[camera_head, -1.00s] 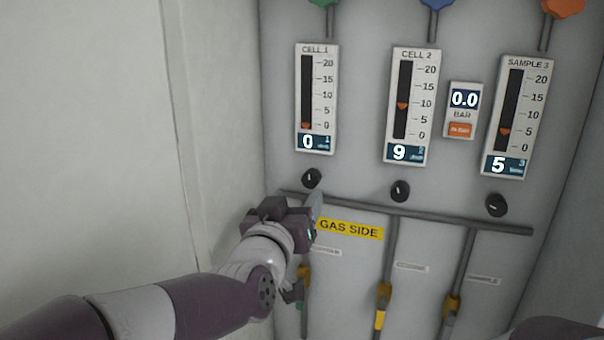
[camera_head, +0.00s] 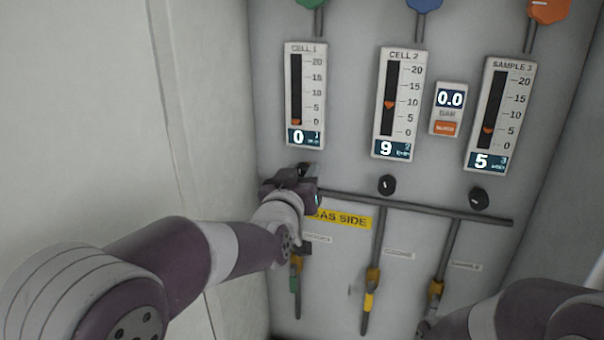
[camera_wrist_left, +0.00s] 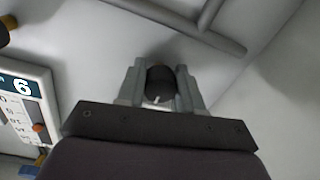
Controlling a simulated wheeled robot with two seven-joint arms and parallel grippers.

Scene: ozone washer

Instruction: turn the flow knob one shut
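Flow knob one (camera_wrist_left: 161,80) is a small black round knob with a white mark, seen in the left wrist view. In the head view my left gripper (camera_head: 308,172), just under the CELL 1 meter, covers it. In the wrist view the left gripper's two grey fingers (camera_wrist_left: 161,88) stand on either side of the knob, very close to it. I cannot tell whether they press on it. The CELL 1 flow meter (camera_head: 306,95) reads 0, with its orange marker at the bottom. My right arm shows at the lower right; its gripper is not clearly visible.
The CELL 2 meter (camera_head: 399,100) reads 9 and the SAMPLE 3 meter (camera_head: 501,112) reads 5. Their black knobs (camera_head: 387,185) and (camera_head: 479,198) sit below them. A grey pipe (camera_head: 430,208) runs across under the knobs. A pale wall (camera_head: 90,120) stands at the left.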

